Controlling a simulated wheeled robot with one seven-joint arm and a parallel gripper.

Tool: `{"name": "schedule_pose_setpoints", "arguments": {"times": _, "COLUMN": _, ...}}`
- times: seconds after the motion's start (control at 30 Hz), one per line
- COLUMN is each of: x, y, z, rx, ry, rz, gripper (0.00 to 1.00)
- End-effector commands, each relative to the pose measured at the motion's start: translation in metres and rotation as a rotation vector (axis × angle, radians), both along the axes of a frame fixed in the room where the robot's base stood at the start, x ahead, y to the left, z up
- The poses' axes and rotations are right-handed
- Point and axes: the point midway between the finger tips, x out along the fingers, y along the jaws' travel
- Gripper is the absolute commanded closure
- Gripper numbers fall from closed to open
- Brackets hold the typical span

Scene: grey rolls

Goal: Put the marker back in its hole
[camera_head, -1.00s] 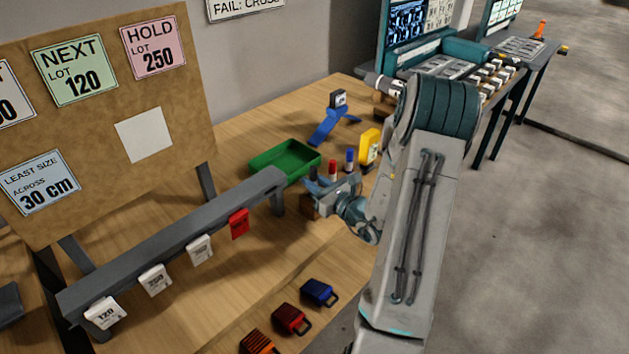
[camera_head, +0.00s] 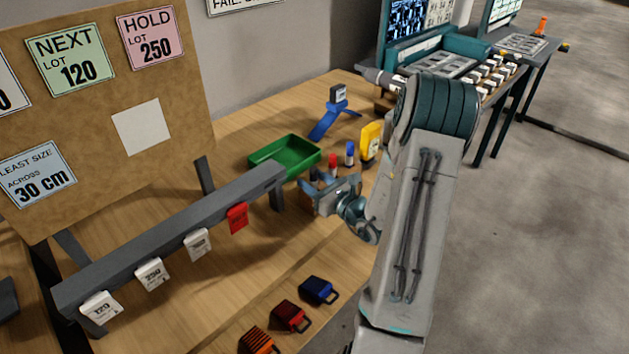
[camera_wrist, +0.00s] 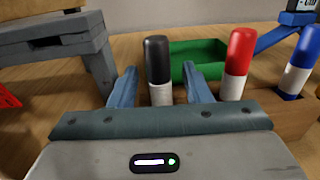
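A black-capped marker (camera_wrist: 158,62) with a white body stands upright between the two fingers of my gripper (camera_wrist: 158,88) in the wrist view. The fingers are spread, with a gap on each side of the marker. Its lower end is hidden behind my gripper, so I cannot tell how deep it sits in a hole. In the head view my gripper (camera_head: 325,184) is at this block, in front of the red marker (camera_head: 332,162).
A green tray (camera_head: 290,155) lies just behind the markers. A grey rail (camera_head: 175,235) with hanging tags stands to the left. A yellow item (camera_head: 371,139) and a blue stand (camera_head: 328,122) are farther back.

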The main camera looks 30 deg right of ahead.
Motion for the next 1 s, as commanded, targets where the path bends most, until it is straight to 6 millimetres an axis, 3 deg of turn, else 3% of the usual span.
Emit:
{"name": "schedule_pose_setpoints", "arguments": {"times": 0.2, "x": -0.002, "y": -0.001, "z": 0.000, "rx": 0.000, "ry": 0.000, "rz": -0.001, "gripper": 0.56}}
{"name": "schedule_pose_setpoints", "arguments": {"times": 0.33, "x": -0.013, "y": -0.005, "z": 0.000, "rx": -0.001, "ry": 0.000, "rz": -0.002, "gripper": 0.56}}
{"name": "schedule_pose_setpoints", "arguments": {"times": 0.8, "x": -0.109, "y": -0.032, "z": -0.001, "rx": 0.001, "ry": 0.000, "rz": -0.005, "gripper": 0.56}}
{"name": "schedule_pose_setpoints", "arguments": {"times": 1.0, "x": -0.129, "y": -0.038, "z": 0.000, "rx": 0.000, "ry": 0.000, "rz": -0.002, "gripper": 0.56}}
